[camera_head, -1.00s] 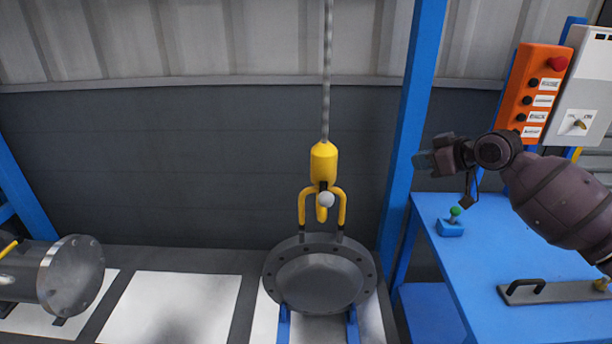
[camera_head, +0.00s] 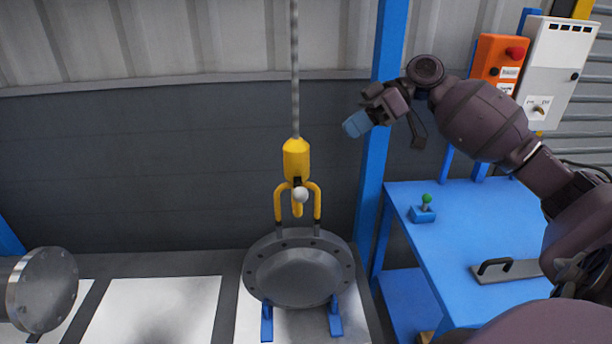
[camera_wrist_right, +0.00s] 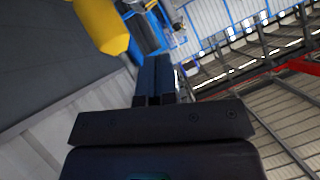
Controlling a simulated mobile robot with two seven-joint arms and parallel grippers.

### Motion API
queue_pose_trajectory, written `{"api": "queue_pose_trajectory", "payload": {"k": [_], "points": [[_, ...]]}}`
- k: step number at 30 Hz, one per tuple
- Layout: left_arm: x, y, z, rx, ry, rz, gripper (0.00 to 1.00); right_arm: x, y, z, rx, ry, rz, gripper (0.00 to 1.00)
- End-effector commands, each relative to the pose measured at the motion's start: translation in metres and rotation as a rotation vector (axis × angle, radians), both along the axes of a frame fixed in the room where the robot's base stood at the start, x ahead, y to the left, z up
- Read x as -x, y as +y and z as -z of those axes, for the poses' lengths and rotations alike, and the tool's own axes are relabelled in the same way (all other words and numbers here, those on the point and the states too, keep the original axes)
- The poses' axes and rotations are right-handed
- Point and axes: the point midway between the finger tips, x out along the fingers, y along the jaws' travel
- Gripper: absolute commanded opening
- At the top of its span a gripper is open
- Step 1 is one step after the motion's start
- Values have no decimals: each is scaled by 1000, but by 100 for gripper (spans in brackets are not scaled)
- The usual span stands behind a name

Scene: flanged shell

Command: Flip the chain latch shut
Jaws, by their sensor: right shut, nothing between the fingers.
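The chain latch is part of the yellow hoist hook block (camera_head: 297,160), which hangs from a grey chain (camera_head: 295,70). A white ball knob (camera_head: 300,195) sits on a dark piece at its front. Two yellow arms reach down to the grey flanged cover (camera_head: 299,273). My right gripper (camera_head: 356,124) is shut and empty, up and to the right of the block and apart from it. In the right wrist view its fingers (camera_wrist_right: 153,80) lie together, with the yellow block (camera_wrist_right: 103,26) at the upper left. My left gripper is not in view.
A blue post (camera_head: 380,150) stands behind my right gripper. The blue table (camera_head: 460,230) at the right holds a small blue box with a green knob (camera_head: 424,212) and a handled grey plate (camera_head: 505,270). An orange button box (camera_head: 490,58) is behind. A metal flanged pipe (camera_head: 45,290) lies at the left.

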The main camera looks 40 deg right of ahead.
Motion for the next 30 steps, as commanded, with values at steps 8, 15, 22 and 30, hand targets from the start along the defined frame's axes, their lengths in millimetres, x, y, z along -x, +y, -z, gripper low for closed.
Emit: {"api": "queue_pose_trajectory", "payload": {"k": [8, 15, 22, 30], "points": [[0, 0, -1, 0, -1, 0, 0, 0, 0, 0, 1, -1, 2, 0], [0, 0, -3, 0, 0, 0, 0, -6, 16, 10, 1, -1, 0, 0], [0, 0, -6, 0, -1, -1, 0, -17, 48, 30, 0, -2, 1, 0], [1, 0, -10, 0, 1, -1, 0, -28, 84, 56, 0, 0, 1, 0]]}}
